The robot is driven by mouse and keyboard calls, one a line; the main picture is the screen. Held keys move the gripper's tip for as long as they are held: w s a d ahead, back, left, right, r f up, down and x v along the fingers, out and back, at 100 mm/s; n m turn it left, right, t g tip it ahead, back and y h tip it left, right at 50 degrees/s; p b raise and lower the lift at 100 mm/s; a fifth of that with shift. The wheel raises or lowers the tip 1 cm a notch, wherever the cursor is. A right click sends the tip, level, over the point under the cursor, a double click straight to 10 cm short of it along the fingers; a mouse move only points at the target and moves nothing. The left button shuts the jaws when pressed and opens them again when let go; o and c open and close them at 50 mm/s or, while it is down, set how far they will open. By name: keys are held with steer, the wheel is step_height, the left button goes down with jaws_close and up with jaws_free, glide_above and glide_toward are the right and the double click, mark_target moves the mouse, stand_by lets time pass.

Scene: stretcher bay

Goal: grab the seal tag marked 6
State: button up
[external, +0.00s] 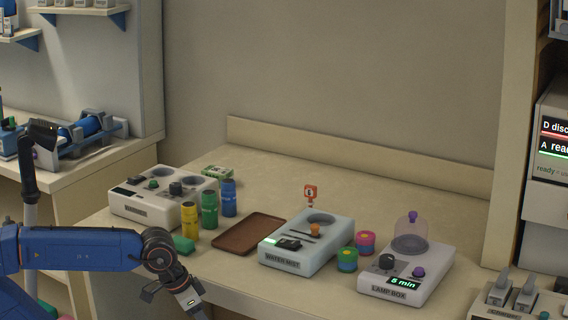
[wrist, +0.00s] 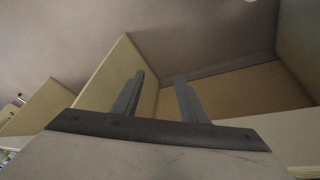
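The seal tag marked 6 (external: 310,191) is a small red tag with a white face. It stands upright at the back edge of the water mist box (external: 293,262) in the external view; its mark is small but looks like a 6. My gripper (external: 192,303) is low at the front left, at the table's front edge, well apart from the tag. In the wrist view my two fingers (wrist: 157,95) stand apart with nothing between them. The tag does not show in the wrist view.
A brown tray (external: 248,234) lies left of the water mist box. Yellow, green and blue bottles (external: 209,208) stand by a white box (external: 145,207). The back of the table is clear.

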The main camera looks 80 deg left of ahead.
steer(key=w+a+r+n, duration=0.1)
steer(key=w+r+n, duration=0.2)
steer(key=r, duration=0.5)
steer(key=w+a+r+n, duration=0.15)
steer(key=r+n, duration=0.25)
steer(key=r, duration=0.5)
step_height(320, 180, up, 14)
steer(key=n+g+h, duration=0.2)
steer(key=n+h, duration=0.1)
steer(key=n, duration=1.6)
glide_above(308, 185)
steer(key=s+a, duration=0.4)
steer(key=shift+w+x, duration=0.1)
steer(key=shift+x, duration=4.25)
steer(key=shift+w+x, duration=0.15)
steer(key=shift+x, duration=4.15)
